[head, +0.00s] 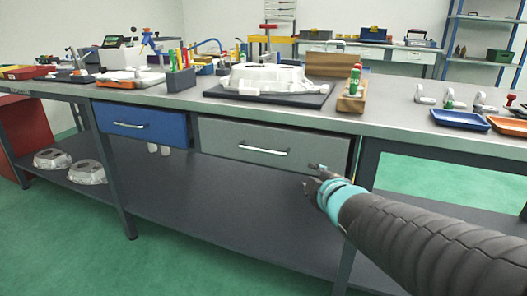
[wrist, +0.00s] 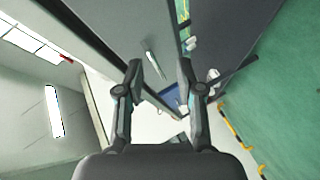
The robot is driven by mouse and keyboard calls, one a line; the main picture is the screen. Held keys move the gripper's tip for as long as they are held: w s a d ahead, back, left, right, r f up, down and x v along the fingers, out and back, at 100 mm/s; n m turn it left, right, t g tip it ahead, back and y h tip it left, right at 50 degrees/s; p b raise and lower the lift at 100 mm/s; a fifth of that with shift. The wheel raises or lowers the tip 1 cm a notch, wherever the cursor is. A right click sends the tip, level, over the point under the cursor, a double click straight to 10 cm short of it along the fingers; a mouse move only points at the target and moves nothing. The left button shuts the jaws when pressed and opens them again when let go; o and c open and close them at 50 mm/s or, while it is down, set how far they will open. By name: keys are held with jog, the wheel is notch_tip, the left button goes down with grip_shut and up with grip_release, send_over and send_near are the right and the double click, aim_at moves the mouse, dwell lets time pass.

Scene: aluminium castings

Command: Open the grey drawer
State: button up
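The grey drawer (head: 318,146) is under the bench top, right of the blue drawer, and its front looks flush and shut. Its silver bar handle (head: 263,150) is on the middle of the front. My gripper (head: 314,174) is in front of the drawer's lower right part, right of and below the handle and apart from it. In the wrist view my gripper (wrist: 160,72) is open, with nothing between the fingers. The handle (wrist: 155,64) shows beyond the fingertips, on the grey drawer front (wrist: 140,25).
The blue drawer (head: 140,124) is shut. The bench top (head: 390,115) bears a large casting (head: 265,78), a wooden block (head: 351,102) and blue (head: 460,119) and orange trays. A lower shelf (head: 220,200) runs below the drawers, with two castings at left. Green floor is clear in front.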

aim_at(264, 152)
jog(key=w+a+n+y, duration=0.1)
jog(key=w+a+n, duration=0.1)
jog(key=w+a, duration=0.2)
jog(key=w+a+n+y, duration=0.1)
jog(key=w+a+n, duration=0.1)
jog(key=w+a, duration=0.2)
jog(key=w+a+n+y, duration=0.1)
jog(key=w+a+y, duration=0.1)
jog(key=w+a, duration=0.2)
jog(key=shift+w+f+n+t, duration=0.15)
jog(key=shift+w+n, duration=0.05)
jog(key=shift+w, duration=0.5)
jog(key=shift+w+f+n+t, duration=0.15)
jog(key=shift+w+n, duration=0.05)
jog(key=shift+w, duration=0.45)
grip_shut()
